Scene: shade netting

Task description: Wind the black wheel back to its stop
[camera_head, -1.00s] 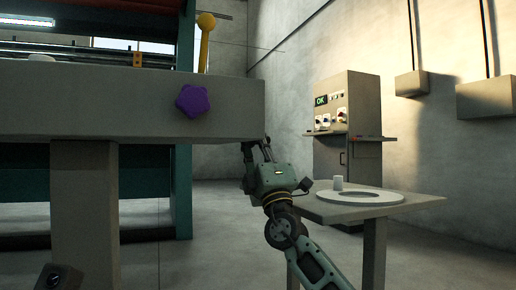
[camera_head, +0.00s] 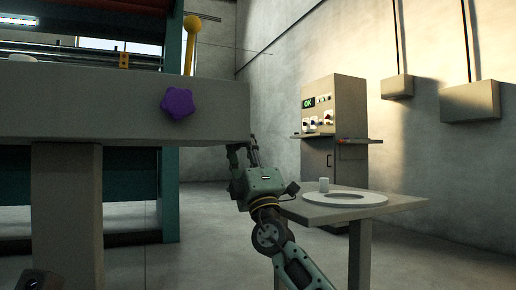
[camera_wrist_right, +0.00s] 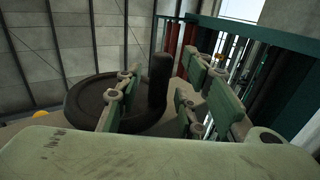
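The black wheel (camera_wrist_right: 85,108) shows in the right wrist view as a dark disc with an upright black handle (camera_wrist_right: 160,80) at its rim. My right gripper (camera_wrist_right: 172,85) is open, with one finger on each side of the handle and gaps visible beside it. I cannot tell whether it touches the wheel. In the head view my right gripper (camera_head: 245,150) is at the lower right corner of the grey beam (camera_head: 120,103); the wheel cannot be seen there.
A purple star knob (camera_head: 178,103) sits on the beam's front, with a yellow-topped lever (camera_head: 191,45) above. A control cabinet (camera_head: 335,120) stands behind.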

